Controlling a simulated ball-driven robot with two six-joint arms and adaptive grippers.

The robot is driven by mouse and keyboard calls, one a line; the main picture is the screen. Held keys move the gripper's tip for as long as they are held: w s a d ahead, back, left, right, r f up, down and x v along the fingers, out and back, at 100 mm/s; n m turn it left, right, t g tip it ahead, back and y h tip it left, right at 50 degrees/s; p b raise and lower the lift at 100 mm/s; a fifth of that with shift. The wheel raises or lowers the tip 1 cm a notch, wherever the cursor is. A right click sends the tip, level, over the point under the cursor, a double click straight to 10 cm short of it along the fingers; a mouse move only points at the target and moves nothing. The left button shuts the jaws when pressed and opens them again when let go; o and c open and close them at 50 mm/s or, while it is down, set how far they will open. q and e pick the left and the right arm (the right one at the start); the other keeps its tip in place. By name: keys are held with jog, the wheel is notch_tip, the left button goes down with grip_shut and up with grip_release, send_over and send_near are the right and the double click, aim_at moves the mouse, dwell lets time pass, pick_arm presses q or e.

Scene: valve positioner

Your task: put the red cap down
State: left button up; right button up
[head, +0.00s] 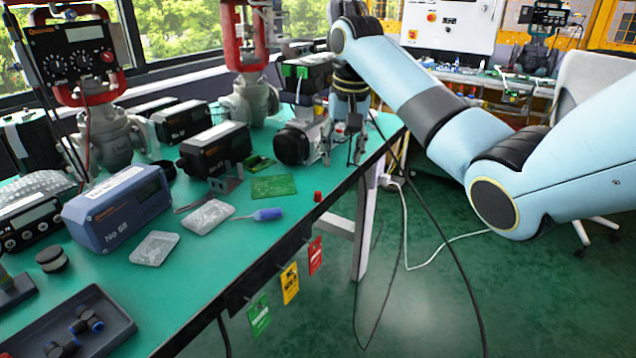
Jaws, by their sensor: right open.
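The red cap (318,196) is small and sits on the green bench top (205,285), close to the bench's right edge. My right gripper (347,143) is open, above and beyond the red cap. It is beside the positioner assembly with the round black housing (292,146), and I cannot tell whether they touch. The red cap is clear of the gripper fingers. My left gripper is not in view.
A blue screwdriver (262,214), green circuit board (273,187) and clear bags (204,217) lie left of the cap. A dark tray (118,340) is at the front left. Red, yellow and green tags (289,283) hang from the bench edge. Valves and boxes crowd the back.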

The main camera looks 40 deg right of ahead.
jog(key=a+r+y, duration=0.1)
jog(key=a+r, duration=0.1)
jog(key=a, duration=0.2)
send_over(319, 192)
notch_tip(319, 192, down, 5)
notch_tip(319, 192, down, 6)
jog(key=shift+r+b, duration=0.1)
jog(key=shift+b, duration=0.8)
jog(key=c, duration=0.8)
jog(key=shift+c, duration=0.2)
jog(key=shift+r, duration=0.15)
